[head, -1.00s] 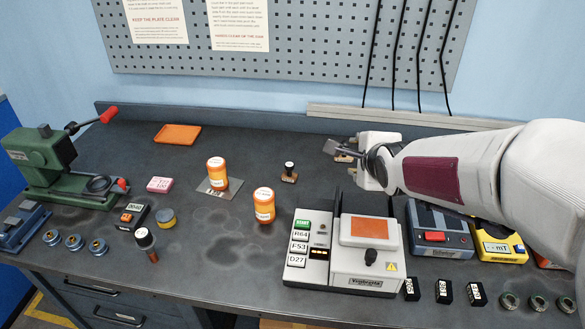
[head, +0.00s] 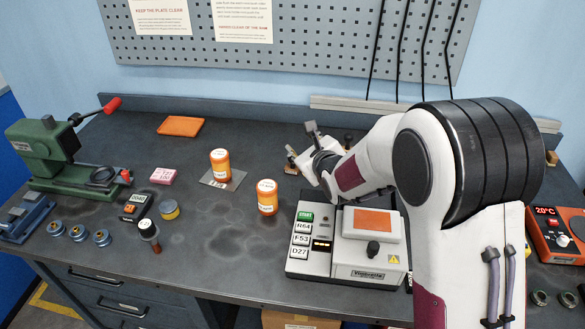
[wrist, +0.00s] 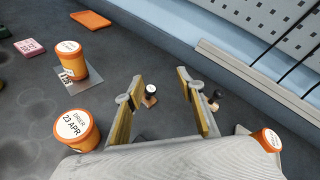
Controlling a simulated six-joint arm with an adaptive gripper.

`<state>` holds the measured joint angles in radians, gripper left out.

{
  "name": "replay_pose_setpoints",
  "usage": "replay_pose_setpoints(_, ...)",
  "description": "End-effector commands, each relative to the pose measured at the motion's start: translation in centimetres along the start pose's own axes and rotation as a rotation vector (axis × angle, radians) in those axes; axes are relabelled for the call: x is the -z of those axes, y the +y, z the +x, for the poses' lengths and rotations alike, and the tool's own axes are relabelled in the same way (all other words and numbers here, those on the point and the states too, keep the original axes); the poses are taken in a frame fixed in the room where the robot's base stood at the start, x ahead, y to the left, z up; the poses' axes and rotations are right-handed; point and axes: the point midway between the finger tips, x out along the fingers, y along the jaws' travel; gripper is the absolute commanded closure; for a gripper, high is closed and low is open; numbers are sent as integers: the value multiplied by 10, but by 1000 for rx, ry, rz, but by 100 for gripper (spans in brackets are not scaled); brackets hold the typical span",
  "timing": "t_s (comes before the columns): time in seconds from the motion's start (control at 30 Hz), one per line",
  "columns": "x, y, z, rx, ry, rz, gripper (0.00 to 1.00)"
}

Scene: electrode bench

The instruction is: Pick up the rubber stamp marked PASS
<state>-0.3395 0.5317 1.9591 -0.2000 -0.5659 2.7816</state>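A small stamp with a black, white-topped handle and a wooden base (wrist: 150,97) stands on the bench. In the wrist view it shows between the two fingers of my gripper (wrist: 160,76), beyond them and untouched. In the head view its base (head: 291,169) is partly hidden by my gripper (head: 303,143). My gripper is open and empty, above the bench. A second dark-handled stamp (wrist: 214,100) stands to the right, outside the right finger; its handle top also shows in the head view (head: 348,138). No marking is readable on either.
Two orange jars (head: 220,164) (head: 267,197) stand left of my gripper, one on a metal plate. A boxy sealing device (head: 373,222) stands in front of it. An orange tray (head: 181,126) lies at the back.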

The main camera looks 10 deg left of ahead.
Motion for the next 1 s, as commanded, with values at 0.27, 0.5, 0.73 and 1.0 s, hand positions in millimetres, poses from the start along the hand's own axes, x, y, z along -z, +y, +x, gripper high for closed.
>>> replay_pose_setpoints(0.27,0,3,4,-2,-10,25,62)
replay_pose_setpoints(0.5,1,4,4,-3,-8,24,62)
replay_pose_setpoints(0.73,15,11,10,-5,-6,23,62)
replay_pose_setpoints(1.0,41,25,21,-4,-5,24,62)
